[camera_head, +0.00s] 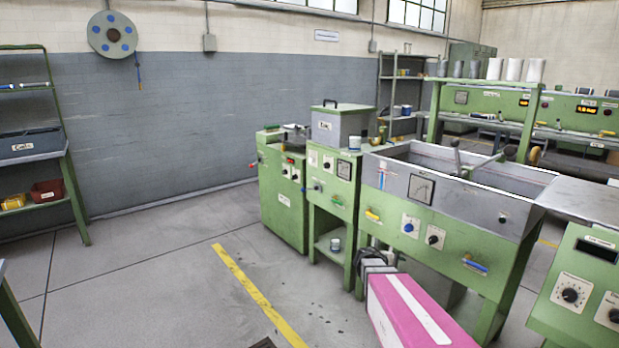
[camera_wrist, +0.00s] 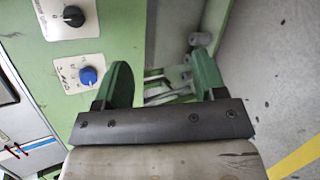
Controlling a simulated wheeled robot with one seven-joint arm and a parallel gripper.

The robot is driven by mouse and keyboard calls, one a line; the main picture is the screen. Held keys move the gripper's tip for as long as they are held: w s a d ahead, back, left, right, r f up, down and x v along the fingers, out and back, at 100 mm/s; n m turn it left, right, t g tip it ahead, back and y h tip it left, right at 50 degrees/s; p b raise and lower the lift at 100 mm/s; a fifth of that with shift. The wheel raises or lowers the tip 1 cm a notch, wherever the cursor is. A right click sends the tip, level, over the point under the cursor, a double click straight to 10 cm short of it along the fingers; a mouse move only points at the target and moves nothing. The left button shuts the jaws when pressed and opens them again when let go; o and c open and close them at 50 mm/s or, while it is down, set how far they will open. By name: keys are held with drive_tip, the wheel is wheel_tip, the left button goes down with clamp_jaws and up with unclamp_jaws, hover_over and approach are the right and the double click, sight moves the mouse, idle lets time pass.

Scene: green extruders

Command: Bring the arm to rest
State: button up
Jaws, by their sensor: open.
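My gripper (camera_wrist: 160,72) shows in the wrist view with its two green fingers spread apart and nothing between them. Its dark cross bar lies below the fingers. A green machine panel (camera_wrist: 110,20) with a black knob and a blue knob is close by on the left. I cannot tell whether a finger touches it. In the head view the same kind of knobs sit on the front of the green machine with the grey trough (camera_head: 385,205). The head view does not show the fingers clearly.
A green cabinet (camera_head: 283,205) and a machine with a grey lidded box (camera_head: 337,127) stand left of the trough machine. A control console (camera_head: 580,290) stands at the right front. Green shelving (camera_head: 70,190) is at the left. Floor around the yellow line (camera_head: 255,295) is open.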

drive_tip(key=s+a+f+m+g+y, duration=0.1)
drive_tip(key=s+a+m+g+y, duration=0.3)
drive_tip(key=s+a+m+y, duration=0.5)
drive_tip(key=s+a+y, duration=0.2)
drive_tip(key=s+a, duration=0.4)
drive_tip(key=shift+s+f+y, duration=0.15)
drive_tip(key=shift+f+y, duration=0.25)
drive_tip(key=shift+a, duration=0.1)
